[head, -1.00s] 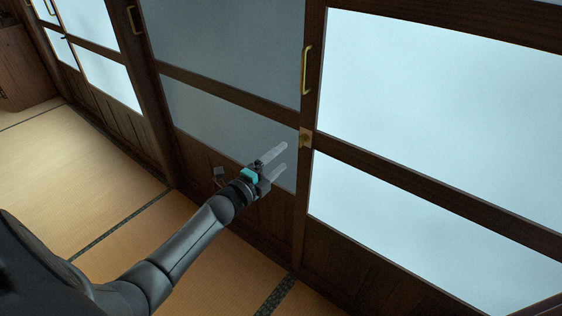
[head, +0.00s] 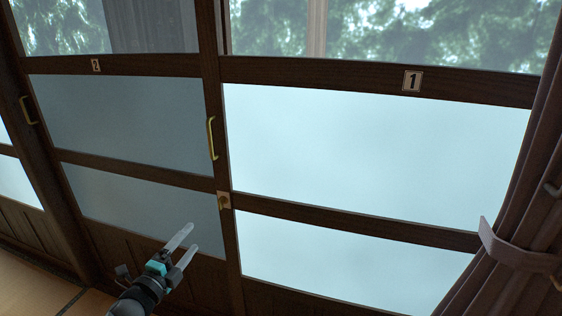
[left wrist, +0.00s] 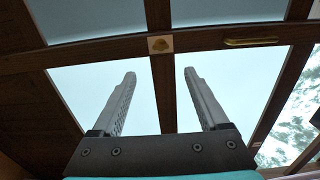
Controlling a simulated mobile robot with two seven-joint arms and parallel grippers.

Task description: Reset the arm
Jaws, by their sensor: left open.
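My left gripper (head: 186,247) is in the lower left of the head view, its two grey fingers apart with nothing between them. It is in front of the lower part of the sliding doors, below and left of a small brass latch plate (head: 224,201). In the left wrist view, both fingers of the gripper (left wrist: 160,98) point toward the door panes, with the latch plate (left wrist: 160,44) beyond and between them. I cannot tell the exact gap to the door. My right gripper is not in view.
Door panel 1 (head: 370,150) and door panel 2 (head: 120,120) have frosted panes in dark wood frames. A brass handle (head: 212,138) is on the frame near the middle. A tied curtain (head: 510,240) hangs at the right. Tatami floor (head: 30,285) shows at lower left.

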